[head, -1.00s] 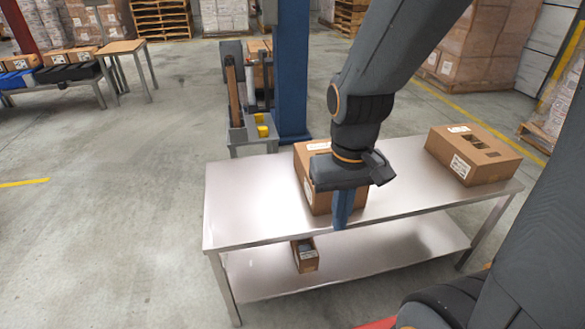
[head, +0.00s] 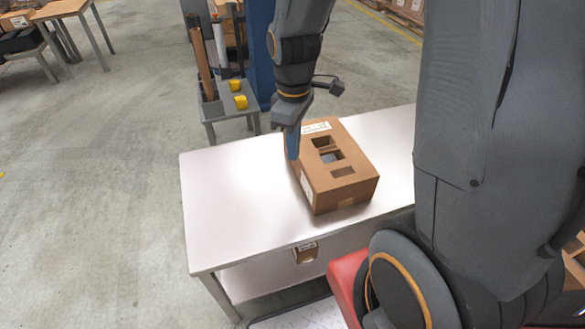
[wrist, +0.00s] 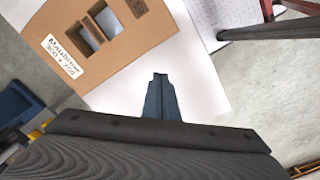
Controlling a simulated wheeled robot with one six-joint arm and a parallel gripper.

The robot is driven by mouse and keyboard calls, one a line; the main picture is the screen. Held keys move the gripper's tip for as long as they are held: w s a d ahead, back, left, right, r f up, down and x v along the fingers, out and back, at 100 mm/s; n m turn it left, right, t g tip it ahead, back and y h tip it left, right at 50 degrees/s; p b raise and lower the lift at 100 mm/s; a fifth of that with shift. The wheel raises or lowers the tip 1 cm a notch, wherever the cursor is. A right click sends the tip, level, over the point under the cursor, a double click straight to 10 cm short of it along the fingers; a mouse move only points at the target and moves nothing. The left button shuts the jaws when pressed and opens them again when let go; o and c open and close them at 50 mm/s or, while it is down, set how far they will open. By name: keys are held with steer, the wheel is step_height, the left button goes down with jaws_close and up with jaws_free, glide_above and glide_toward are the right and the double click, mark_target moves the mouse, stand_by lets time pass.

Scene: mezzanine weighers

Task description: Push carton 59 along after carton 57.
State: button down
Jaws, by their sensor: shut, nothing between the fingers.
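A brown carton (head: 342,188) with cut openings and a white label on top sits on the pale metal table (head: 225,205). My gripper (head: 292,155) is shut and empty, pointing down by the carton's far left side in the head view. In the wrist view the blue fingers (wrist: 159,78) are over bare tabletop, with a narrow gap to the carton's edge. A second carton from the earlier view is not identifiable now; my arm covers the table's right part.
A small box (head: 305,252) is on the lower shelf. A stand with yellow items (head: 239,102) and a blue post are just behind the table. The tabletop left of the carton is clear. A wooden table (head: 62,8) stands far left.

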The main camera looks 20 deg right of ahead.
steer(key=w+f+n, duration=0.2)
steer(key=f, duration=0.3)
steer(key=w+a+f+n, duration=0.1)
steer(key=w+f+n, duration=0.1)
steer(key=f, duration=0.3)
steer(key=w+f+n, duration=0.2)
steer(key=f+n, duration=0.2)
steer(key=f, duration=0.2)
steer(key=shift+w+a+p, duration=0.25)
steer(key=shift+p, duration=0.1)
steer(key=d, duration=0.2)
steer(key=shift+d+r+p, duration=0.2)
steer(key=shift+d+p, duration=0.15)
steer(key=shift+d, duration=0.6)
